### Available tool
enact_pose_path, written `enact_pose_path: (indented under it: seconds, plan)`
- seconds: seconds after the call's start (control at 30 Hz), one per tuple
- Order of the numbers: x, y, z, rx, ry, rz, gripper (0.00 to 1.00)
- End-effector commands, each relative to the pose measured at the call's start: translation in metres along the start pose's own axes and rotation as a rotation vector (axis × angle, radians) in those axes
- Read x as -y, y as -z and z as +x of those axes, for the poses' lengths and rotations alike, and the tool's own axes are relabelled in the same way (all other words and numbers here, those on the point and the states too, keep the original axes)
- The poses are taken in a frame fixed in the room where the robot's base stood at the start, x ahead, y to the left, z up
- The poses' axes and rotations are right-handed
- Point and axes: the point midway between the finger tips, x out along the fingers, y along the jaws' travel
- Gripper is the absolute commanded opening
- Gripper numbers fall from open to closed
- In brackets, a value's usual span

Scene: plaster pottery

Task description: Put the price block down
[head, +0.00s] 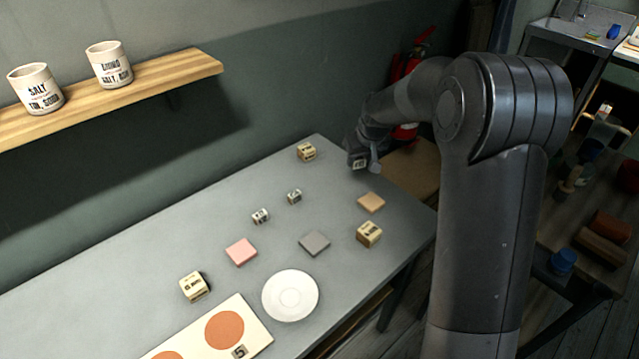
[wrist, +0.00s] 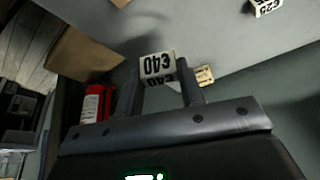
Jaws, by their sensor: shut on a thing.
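My gripper (head: 358,158) is at the far right end of the grey table (head: 150,255), by its edge. It is shut on a small white price block (wrist: 157,66) with black "£40" lettering, held between the two fingertips in the wrist view. The same block shows small and dark in the head view (head: 359,164). I cannot tell whether it touches the tabletop. Similar small price blocks stand mid-table (head: 260,216) (head: 294,197), and another (head: 239,352) lies on the board with orange circles (head: 262,335).
A wooden cube (head: 306,152) stands left of my gripper; a tan tile (head: 371,202) lies nearer. Another cube (head: 369,234), a grey tile (head: 314,243), a pink tile (head: 241,251) and a white plate (head: 290,315) are farther forward. A red extinguisher (head: 405,131) stands beyond the table.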

Motion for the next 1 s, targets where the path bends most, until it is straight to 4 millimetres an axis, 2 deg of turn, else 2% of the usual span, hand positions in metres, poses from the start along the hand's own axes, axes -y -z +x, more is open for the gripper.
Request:
enact_pose_path:
  seconds: [0.3,0.5,0.77,1.0]
  plan:
    - [0.053,0.02,0.052,0.003,0.001,0.0,0.14]
    - [0.08,0.033,0.08,0.001,-0.001,0.002,0.14]
    - [0.089,0.034,0.096,0.002,-0.002,0.005,0.14]
    - [0.089,0.021,0.125,0.003,-0.001,0.005,0.14]
